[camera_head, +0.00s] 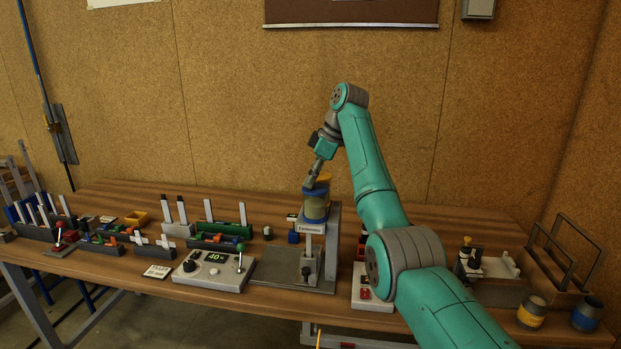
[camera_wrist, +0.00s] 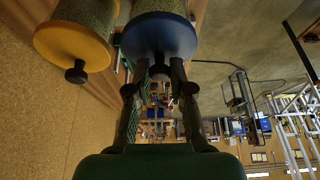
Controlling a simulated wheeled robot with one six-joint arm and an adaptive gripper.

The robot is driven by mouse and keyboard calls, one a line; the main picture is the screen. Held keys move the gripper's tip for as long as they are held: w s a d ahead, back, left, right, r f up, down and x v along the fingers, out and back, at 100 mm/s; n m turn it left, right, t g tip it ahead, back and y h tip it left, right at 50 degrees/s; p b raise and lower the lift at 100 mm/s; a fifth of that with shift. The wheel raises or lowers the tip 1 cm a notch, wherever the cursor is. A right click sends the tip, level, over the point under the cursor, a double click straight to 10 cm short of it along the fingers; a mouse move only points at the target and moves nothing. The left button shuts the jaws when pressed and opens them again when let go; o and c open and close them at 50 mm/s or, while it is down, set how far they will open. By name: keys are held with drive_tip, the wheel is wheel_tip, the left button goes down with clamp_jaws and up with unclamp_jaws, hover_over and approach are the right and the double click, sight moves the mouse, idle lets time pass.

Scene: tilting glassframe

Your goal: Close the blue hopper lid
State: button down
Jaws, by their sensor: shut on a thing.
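The blue hopper lid (camera_head: 316,189) sits at the top of a clear hopper (camera_head: 317,209) with grainy contents, on a stand at the table's middle. In the wrist view the blue lid (camera_wrist: 160,36) fills the upper middle, with its dark knob (camera_wrist: 160,72) facing me. My gripper (camera_head: 313,179) comes down on the lid from above. In the wrist view my gripper (camera_wrist: 159,70) has its two fingers on either side of the knob, shut on it. The lid lies against the hopper's mouth; I cannot tell whether a small gap is left.
A grey control box (camera_head: 214,270) with a display is left of the stand. Racks with parts (camera_head: 216,241) fill the left; jars (camera_head: 587,313) stand at the right edge.

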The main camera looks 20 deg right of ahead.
drive_tip(key=shift+f, duration=0.1)
drive_tip(key=c, duration=1)
unclamp_jaws()
drive_tip(key=shift+c, duration=0.2)
wheel_tip(320, 180, up, 10)
drive_tip(key=shift+a, duration=0.1)
